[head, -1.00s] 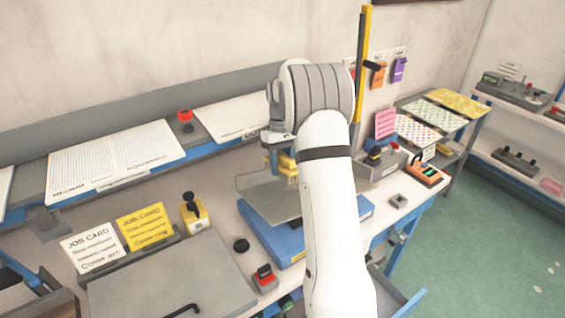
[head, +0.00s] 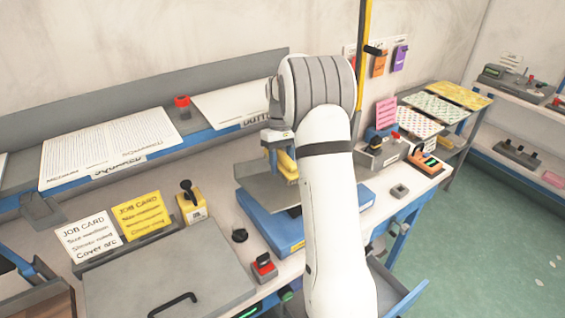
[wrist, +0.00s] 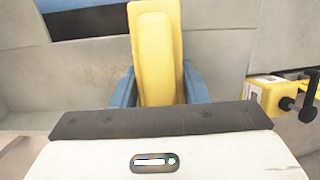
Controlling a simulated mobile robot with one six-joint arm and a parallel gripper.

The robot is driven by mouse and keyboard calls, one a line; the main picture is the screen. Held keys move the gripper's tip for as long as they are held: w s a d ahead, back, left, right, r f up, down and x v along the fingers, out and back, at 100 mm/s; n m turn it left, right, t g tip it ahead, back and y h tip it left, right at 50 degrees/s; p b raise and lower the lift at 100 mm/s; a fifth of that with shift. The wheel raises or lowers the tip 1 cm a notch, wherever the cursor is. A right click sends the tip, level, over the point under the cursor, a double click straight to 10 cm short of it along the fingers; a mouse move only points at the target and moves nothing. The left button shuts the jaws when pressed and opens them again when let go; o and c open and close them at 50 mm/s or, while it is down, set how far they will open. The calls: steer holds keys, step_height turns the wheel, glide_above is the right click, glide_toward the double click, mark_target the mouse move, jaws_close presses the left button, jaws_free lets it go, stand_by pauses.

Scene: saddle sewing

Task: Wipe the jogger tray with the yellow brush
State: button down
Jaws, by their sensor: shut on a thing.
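The jogger tray (head: 258,186) is a grey tilted plate with a raised edge on a blue base (head: 265,226), in the middle of the head view. The yellow brush (head: 287,163) is above its back right part. In the wrist view the brush (wrist: 156,45) stands out ahead between the two blue fingers of my gripper (wrist: 158,88), which is shut on it. My arm hides the right part of the tray in the head view. I cannot tell whether the brush touches the tray; its far end is out of clear sight.
A yellow block with a black knob (head: 191,203) and job cards (head: 140,214) stand left of the tray. A red-topped button box (head: 263,268) and a black knob (head: 239,235) are in front. A device with a red knob (head: 380,150) stands at right.

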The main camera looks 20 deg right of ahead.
steer(key=shift+s+f, duration=0.1)
steer(key=shift+f, duration=0.25)
steer(key=shift+w+d+f+p, duration=0.15)
steer(key=shift+w+d+p, duration=0.45)
steer(key=shift+d, duration=1.65)
steer(key=shift+w+d+f+p, duration=0.25)
steer(key=shift+d+p, duration=0.7)
steer(key=shift+d, duration=1.25)
steer(key=shift+w+d+f+p, duration=0.1)
steer(key=shift+w+d+p, duration=0.55)
steer(key=shift+d, duration=1.6)
steer(key=shift+s+r, duration=0.1)
steer(key=shift+s, duration=0.05)
steer(key=shift+s+a+r, duration=0.3)
steer(key=shift+a+r, duration=0.15)
steer(key=shift+a, duration=1.75)
steer(key=shift+s+a+r, duration=0.35)
steer(key=shift+a+r, duration=0.1)
steer(key=shift+a, duration=1.8)
steer(key=shift+s+a+r, duration=0.3)
steer(key=shift+a+r, duration=0.15)
steer(key=shift+a, duration=1.75)
steer(key=shift+r, duration=0.1)
steer(key=p+v, duration=0.4)
steer(key=v, duration=0.2)
steer(key=shift+s+p, duration=0.15)
steer(key=shift+p, duration=0.25)
